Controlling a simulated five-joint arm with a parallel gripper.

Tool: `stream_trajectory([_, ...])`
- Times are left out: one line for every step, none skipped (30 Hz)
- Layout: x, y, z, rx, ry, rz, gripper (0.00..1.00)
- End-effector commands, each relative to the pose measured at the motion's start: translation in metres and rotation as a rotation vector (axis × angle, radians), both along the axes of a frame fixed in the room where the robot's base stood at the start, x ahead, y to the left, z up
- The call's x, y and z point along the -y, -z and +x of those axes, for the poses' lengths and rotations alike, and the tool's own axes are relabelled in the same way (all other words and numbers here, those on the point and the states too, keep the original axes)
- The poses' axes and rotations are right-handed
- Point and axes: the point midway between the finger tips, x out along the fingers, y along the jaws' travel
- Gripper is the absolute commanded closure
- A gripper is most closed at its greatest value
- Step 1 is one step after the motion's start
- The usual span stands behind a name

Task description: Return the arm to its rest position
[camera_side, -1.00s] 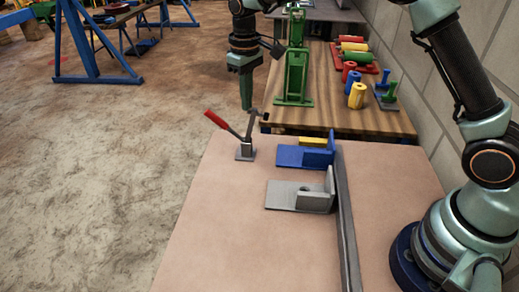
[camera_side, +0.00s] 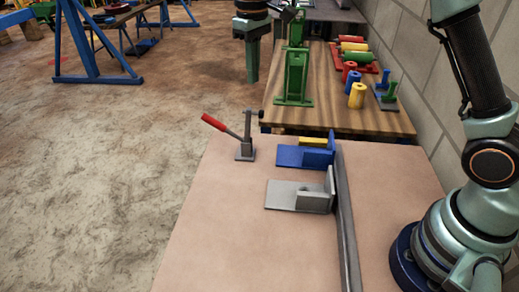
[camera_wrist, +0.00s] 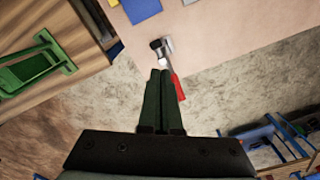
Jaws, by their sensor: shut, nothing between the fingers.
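My gripper (camera_side: 252,62) is at the top of the side view, pointing down, left of the green press-like frame (camera_side: 295,75). It is shut and empty. In the wrist view my gripper (camera_wrist: 160,75) shows its green fingers together, with the red-handled toggle clamp (camera_wrist: 170,65) just beyond the tips. In the side view the toggle clamp (camera_side: 244,145) stands upright at the far left corner of the pink-topped table (camera_side: 240,235). My gripper is beyond that table's far edge and apart from the clamp. The upper part of my arm is cut off by the frame's top.
A blue bracket (camera_side: 305,156), a yellow block (camera_side: 313,141) and a grey bracket (camera_side: 300,196) lie beside a grey rail (camera_side: 346,220). A wooden table (camera_side: 400,122) holds several coloured cylinders. A block wall (camera_side: 415,70) bounds the right.

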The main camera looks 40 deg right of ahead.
Motion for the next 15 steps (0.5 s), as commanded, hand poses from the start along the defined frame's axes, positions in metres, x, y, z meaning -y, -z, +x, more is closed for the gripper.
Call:
stream_trajectory([0.000,0.000,0.000,0.001,0.000,0.000,1.00])
stream_trajectory([0.000,-0.001,-0.001,0.002,0.001,0.001,1.00])
stream_trajectory([0.001,-0.003,-0.002,0.005,0.003,0.000,1.00])
stream_trajectory([0.002,-0.005,-0.003,0.011,0.005,0.002,1.00])
stream_trajectory([0.003,-0.007,-0.005,0.017,0.008,0.002,1.00])
stream_trajectory([0.005,-0.012,-0.008,0.029,0.014,0.005,1.00])
stream_trajectory([0.007,-0.016,-0.012,0.038,0.019,0.006,1.00])
stream_trajectory([0.010,-0.020,-0.017,0.049,0.025,0.007,1.00])
stream_trajectory([0.013,-0.027,-0.023,0.069,0.035,0.010,1.00])
stream_trajectory([0.016,-0.032,-0.029,0.082,0.043,0.013,1.00])
stream_trajectory([0.019,-0.036,-0.035,0.097,0.051,0.014,1.00])
stream_trajectory([0.023,-0.042,-0.043,0.117,0.062,0.017,1.00])
stream_trajectory([0.026,-0.045,-0.049,0.131,0.070,0.020,1.00])
stream_trajectory([0.029,-0.048,-0.056,0.145,0.077,0.021,1.00])
stream_trajectory([0.032,-0.052,-0.065,0.166,0.087,0.024,1.00])
